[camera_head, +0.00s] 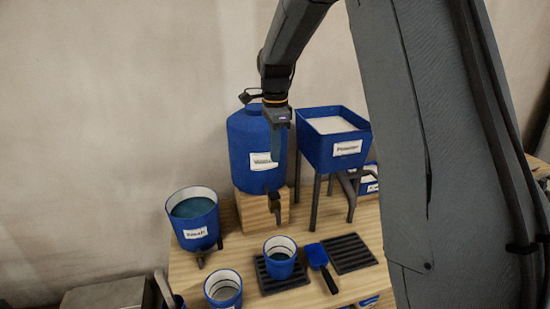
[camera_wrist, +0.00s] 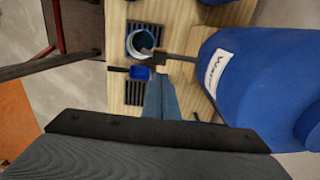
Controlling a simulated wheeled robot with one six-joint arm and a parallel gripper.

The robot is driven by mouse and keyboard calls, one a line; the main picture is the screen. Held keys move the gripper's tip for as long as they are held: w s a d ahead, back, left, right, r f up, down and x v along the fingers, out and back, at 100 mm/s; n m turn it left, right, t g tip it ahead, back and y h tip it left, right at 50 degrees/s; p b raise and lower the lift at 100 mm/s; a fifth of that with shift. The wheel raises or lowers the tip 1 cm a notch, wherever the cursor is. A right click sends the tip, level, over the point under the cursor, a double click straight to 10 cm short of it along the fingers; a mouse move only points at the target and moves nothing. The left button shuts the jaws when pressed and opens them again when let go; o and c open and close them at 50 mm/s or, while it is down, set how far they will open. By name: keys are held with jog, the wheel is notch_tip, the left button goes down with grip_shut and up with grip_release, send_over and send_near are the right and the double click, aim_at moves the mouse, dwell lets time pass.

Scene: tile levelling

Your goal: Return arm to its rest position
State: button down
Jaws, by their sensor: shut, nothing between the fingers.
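My gripper (camera_head: 275,158) hangs from my arm in the upper middle of the head view, fingers pointing down in front of the large blue labelled tank (camera_head: 240,145). Its fingers are shut with nothing between them. In the wrist view the closed fingers (camera_wrist: 160,98) point toward the wooden table (camera_wrist: 180,50), with the blue tank (camera_wrist: 250,75) to their right. I cannot tell the exact gap between fingers and tank.
A blue bin of white powder (camera_head: 330,124) stands on legs at right. A blue bucket (camera_head: 194,215), a cup (camera_head: 280,257) on a dark grate, another cup (camera_head: 223,290), a blue scoop (camera_head: 317,256) and a second grate (camera_head: 348,254) are below. The wall side at left is clear.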

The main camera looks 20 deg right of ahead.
jog(key=s+f+n+b, duration=0.1)
jog(key=s+f+n, duration=0.3)
jog(key=s+n, duration=0.5)
jog(key=s+a+f+n+t, duration=0.1)
jog(key=s+f+n, duration=0.3)
jog(key=s+n, duration=0.5)
jog(key=s, duration=0.7)
jog(key=shift+s+f+b, duration=0.15)
jog(key=shift+s+b, duration=0.25)
